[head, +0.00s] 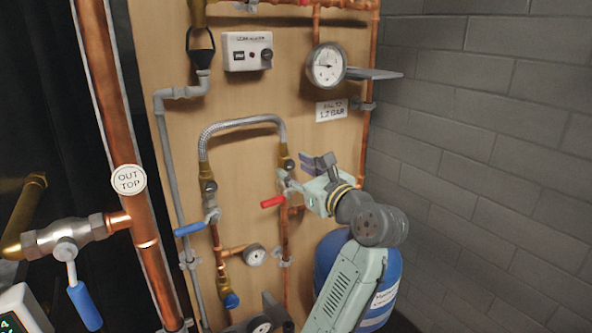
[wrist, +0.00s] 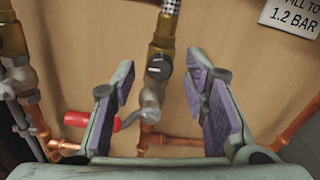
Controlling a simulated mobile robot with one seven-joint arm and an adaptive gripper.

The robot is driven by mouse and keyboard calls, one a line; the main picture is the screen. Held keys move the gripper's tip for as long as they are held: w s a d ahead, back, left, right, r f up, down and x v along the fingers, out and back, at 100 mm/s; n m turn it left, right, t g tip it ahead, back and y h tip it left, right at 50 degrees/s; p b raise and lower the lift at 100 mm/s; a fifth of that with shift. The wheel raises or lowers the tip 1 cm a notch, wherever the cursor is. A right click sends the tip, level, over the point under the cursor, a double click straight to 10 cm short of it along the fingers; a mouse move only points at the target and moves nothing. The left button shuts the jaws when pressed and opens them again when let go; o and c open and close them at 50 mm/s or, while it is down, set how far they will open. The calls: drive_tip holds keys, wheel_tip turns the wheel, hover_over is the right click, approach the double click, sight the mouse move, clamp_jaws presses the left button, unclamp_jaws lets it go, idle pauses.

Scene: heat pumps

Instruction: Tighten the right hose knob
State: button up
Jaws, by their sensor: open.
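The right hose knob is a small dark knob (wrist: 157,68) on a brass fitting below the right end of the braided hose (head: 243,123). In the head view this knob (head: 289,164) is small, just left of my gripper (head: 302,172). In the wrist view my gripper (wrist: 160,74) is open, with a purple-padded finger on each side of the knob. The fingers show clear gaps to it and appear apart from it. The depth between fingertips and knob is hard to tell.
A red-handled valve (head: 273,201) sits just below the knob; its red handle (wrist: 90,120) shows near the left finger. A blue-handled valve (head: 190,229) is to the left. A pressure gauge (head: 326,65) is above, and a blue tank (head: 333,255) stands below.

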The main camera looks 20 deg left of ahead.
drive_tip(key=v, duration=1.1)
drive_tip(key=shift+s+d, duration=0.2)
drive_tip(key=shift+d, duration=0.05)
drive_tip(key=shift+d, duration=0.1)
